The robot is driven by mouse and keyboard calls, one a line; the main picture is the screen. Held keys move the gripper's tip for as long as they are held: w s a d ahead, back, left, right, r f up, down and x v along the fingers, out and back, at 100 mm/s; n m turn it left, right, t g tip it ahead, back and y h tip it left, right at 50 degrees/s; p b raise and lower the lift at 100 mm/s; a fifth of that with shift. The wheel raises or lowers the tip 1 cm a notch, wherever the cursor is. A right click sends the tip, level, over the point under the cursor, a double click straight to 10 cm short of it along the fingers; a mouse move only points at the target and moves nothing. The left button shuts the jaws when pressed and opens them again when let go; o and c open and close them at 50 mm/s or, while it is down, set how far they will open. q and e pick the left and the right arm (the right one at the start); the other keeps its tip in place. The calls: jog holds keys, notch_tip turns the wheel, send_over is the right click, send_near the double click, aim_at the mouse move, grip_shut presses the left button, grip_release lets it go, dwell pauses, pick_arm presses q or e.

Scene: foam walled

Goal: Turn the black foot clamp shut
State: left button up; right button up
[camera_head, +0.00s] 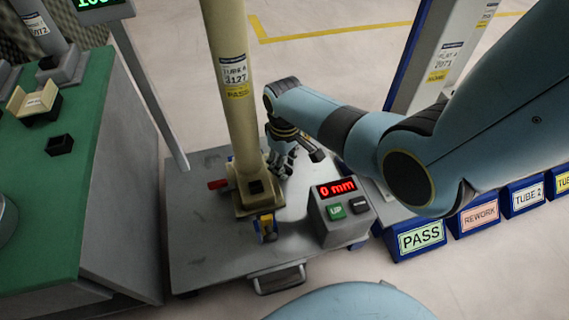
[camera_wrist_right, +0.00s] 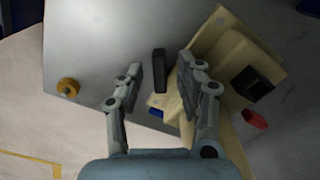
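A beige tube (camera_head: 232,90) with a "TUBE A 3127 PASS" label stands in a beige foot (camera_head: 243,205) on a grey platform. My right gripper (camera_head: 283,155) reaches down at the right of the foot. In the right wrist view its two fingers (camera_wrist_right: 158,85) are apart. A black lever (camera_wrist_right: 160,70), apparently the black foot clamp, lies between them beside the beige foot (camera_wrist_right: 215,50), with gaps visible on both sides. In the head view my gripper hides this lever. My left gripper is out of view.
A red handle (camera_head: 218,184) sticks out left of the foot and a blue-and-yellow clamp (camera_head: 266,228) sits in front. A control box (camera_head: 342,212) reading "0 mm" stands at the right. The green bench (camera_head: 55,180) is at the left. Labelled bins (camera_head: 420,238) line the right.

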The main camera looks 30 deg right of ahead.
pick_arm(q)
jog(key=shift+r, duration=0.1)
pick_arm(e)
grip_shut()
dwell(0.4)
jog(key=n+p, duration=0.2)
jog(key=n, duration=0.1)
jog(key=shift+w+r+n, duration=0.1)
jog(key=shift+r+n, duration=0.1)
jog(key=shift+n, duration=0.1)
jog(key=n+p, duration=0.2)
jog(key=n, duration=0.3)
jog(key=shift+f+n, duration=0.15)
jog(key=shift+n, duration=0.25)
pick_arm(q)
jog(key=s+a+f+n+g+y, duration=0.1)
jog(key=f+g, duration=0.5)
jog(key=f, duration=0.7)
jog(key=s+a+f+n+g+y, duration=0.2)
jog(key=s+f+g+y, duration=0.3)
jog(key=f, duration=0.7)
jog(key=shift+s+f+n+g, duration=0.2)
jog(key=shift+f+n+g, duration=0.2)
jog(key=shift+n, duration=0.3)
pick_arm(e)
jog(key=shift+n, duration=1.1)
grip_release()
